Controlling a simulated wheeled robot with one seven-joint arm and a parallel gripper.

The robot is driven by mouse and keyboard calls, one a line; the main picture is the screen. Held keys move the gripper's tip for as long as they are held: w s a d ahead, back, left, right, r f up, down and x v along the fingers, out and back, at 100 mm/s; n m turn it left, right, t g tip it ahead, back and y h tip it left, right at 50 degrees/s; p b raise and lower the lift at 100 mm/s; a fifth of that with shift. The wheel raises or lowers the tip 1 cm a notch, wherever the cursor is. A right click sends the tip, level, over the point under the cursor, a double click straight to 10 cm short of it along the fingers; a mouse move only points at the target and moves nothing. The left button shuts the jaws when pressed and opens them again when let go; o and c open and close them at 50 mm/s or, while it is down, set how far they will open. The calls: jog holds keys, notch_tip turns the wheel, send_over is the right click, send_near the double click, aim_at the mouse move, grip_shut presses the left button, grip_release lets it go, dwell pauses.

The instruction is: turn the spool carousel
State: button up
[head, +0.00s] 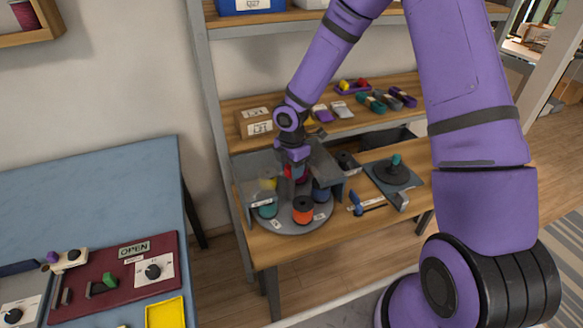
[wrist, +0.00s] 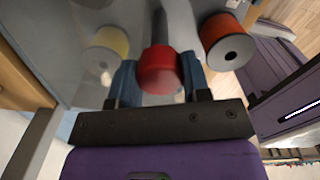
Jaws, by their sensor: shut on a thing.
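The spool carousel (head: 288,228) is a grey round turntable on the wooden workbench. It carries an orange spool (head: 303,211) at the front, a teal spool (head: 267,211) at the left, a yellow spool (head: 268,181) behind it and a dark blue spool (head: 320,192) at the right. My gripper (head: 295,172) is over the carousel. In the wrist view, its blue fingers (wrist: 160,78) are shut on a red knob (wrist: 158,68). The orange spool (wrist: 228,45) and the yellow spool (wrist: 106,48) flank it there. What lies under the knob is mostly hidden.
A grey housing (head: 246,165) stands around the back of the carousel. To the right are a blue-handled tool (head: 356,202) and a dark round device (head: 393,172). A shelf behind holds small coloured items. A blue table (head: 90,190) with a red control panel (head: 115,275) is at left.

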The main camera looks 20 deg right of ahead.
jog(key=o, duration=1.3)
notch_tip(320, 180, up, 11)
jog(key=shift+f, duration=0.15)
